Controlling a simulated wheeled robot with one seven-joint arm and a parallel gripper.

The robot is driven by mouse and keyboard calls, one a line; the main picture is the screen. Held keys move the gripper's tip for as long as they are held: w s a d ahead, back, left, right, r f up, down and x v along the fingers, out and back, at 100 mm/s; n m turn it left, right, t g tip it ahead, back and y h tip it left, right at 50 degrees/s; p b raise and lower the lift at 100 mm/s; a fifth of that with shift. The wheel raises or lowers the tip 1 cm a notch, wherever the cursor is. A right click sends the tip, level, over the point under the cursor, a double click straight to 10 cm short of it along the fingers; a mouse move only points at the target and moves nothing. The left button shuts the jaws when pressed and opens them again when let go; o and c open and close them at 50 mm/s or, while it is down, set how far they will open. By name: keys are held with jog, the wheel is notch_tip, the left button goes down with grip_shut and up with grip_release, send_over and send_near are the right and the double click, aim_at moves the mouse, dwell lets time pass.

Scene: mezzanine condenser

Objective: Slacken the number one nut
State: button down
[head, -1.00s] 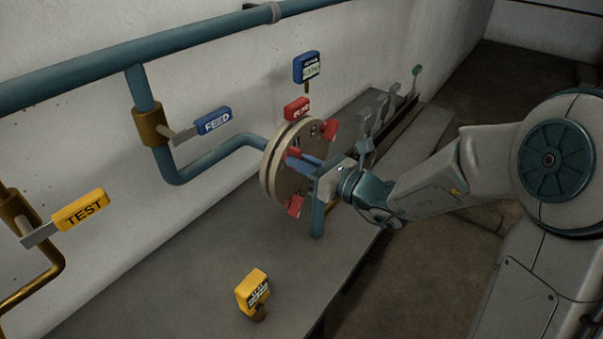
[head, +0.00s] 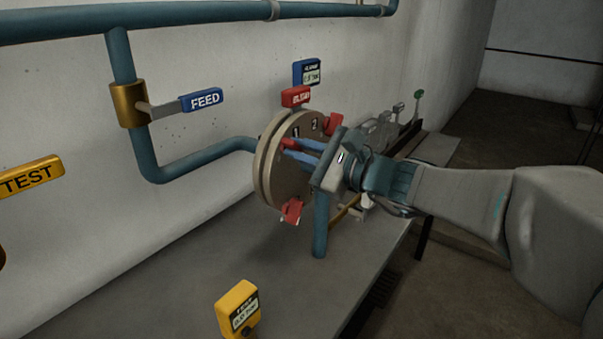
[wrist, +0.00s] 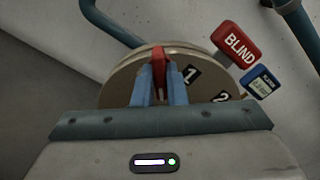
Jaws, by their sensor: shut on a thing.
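The number one nut is a red wing-like nut (wrist: 158,62) beside the black "1" plate (wrist: 191,73) on the round flange (wrist: 128,73) in the wrist view. My gripper (wrist: 161,82) has its two blue fingers on either side of this nut, shut on it. In the head view, the fingers reach the flange (head: 268,180) from the right, and the red end of the nut (head: 289,143) shows at their tips, partly hidden.
A red BLIND tag (head: 296,97) and a blue sign (head: 307,72) stand above the flange. A FEED valve handle (head: 202,101) and a yellow TEST handle (head: 30,175) are left. A yellow tagged block (head: 238,308) stands on the grey bench (head: 180,285), otherwise clear in front.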

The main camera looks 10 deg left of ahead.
jog(key=shift+f+n+b, duration=0.1)
jog(key=shift+n+b, duration=0.9)
jog(key=shift+b, duration=0.35)
jog(key=c, duration=1.5)
grip_release()
jog(key=shift+o, duration=0.2)
jog(key=v, duration=1.3)
jog(key=shift+d, duration=0.35)
jog(key=shift+s, duration=0.15)
